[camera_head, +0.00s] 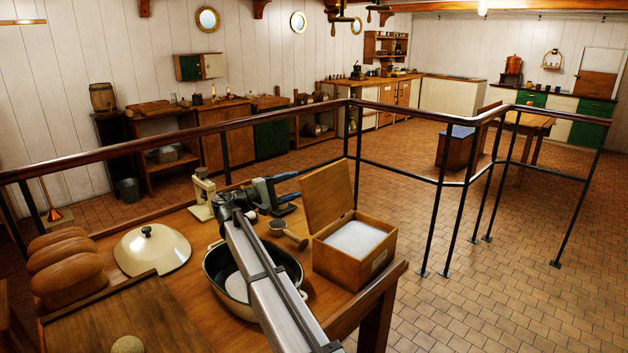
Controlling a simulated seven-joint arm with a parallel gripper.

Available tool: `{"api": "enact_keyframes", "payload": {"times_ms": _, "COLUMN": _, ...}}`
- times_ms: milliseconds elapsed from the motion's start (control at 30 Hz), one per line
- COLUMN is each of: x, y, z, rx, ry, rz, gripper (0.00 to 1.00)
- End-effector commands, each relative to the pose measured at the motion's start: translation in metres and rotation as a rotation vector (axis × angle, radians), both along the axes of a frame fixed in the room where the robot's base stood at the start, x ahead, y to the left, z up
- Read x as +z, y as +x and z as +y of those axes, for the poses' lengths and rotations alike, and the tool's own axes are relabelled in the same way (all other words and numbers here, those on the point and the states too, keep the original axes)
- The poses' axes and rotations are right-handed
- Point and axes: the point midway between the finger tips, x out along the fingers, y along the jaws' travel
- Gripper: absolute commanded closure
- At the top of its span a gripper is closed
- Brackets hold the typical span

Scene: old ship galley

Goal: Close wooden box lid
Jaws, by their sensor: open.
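A wooden box (350,264) stands near the right end of the wooden table. Its lid (328,196) is up, hinged at the back and leaning slightly backward. White contents (355,239) fill the box, and a small pale label is on its front. My arm reaches in from the bottom of the picture, over a dark pan. My gripper (290,188) is blue and dark, open, to the left of the raised lid and pointing toward it. I see no contact with the lid. The exact gap between the fingers and the lid is hard to judge.
A cream pot lid (152,250), loaves (66,268) and a cutting board (120,315) are to the left. A black-posted railing (352,160) runs behind the table.

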Motion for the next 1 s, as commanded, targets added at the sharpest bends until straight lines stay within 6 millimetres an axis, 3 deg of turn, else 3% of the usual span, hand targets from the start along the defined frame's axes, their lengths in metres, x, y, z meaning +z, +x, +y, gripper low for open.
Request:
{"api": "enact_keyframes", "payload": {"times_ms": 200, "x": 0.004, "y": 0.018, "z": -0.034, "rx": -0.002, "ry": 0.001, "rz": 0.000, "gripper": 0.42}}
{"api": "enact_keyframes", "payload": {"times_ms": 500, "x": 0.007, "y": 0.034, "z": -0.065, "rx": 0.000, "ry": 0.002, "rz": 0.001, "gripper": 0.42}}
{"api": "enact_keyframes", "payload": {"times_ms": 933, "x": 0.007, "y": 0.038, "z": -0.070, "rx": 0.001, "ry": 0.001, "rz": 0.001, "gripper": 0.42}}
{"api": "enact_keyframes", "payload": {"times_ms": 1000, "x": 0.007, "y": 0.038, "z": -0.070, "rx": 0.001, "ry": 0.001, "rz": 0.001, "gripper": 0.47}}
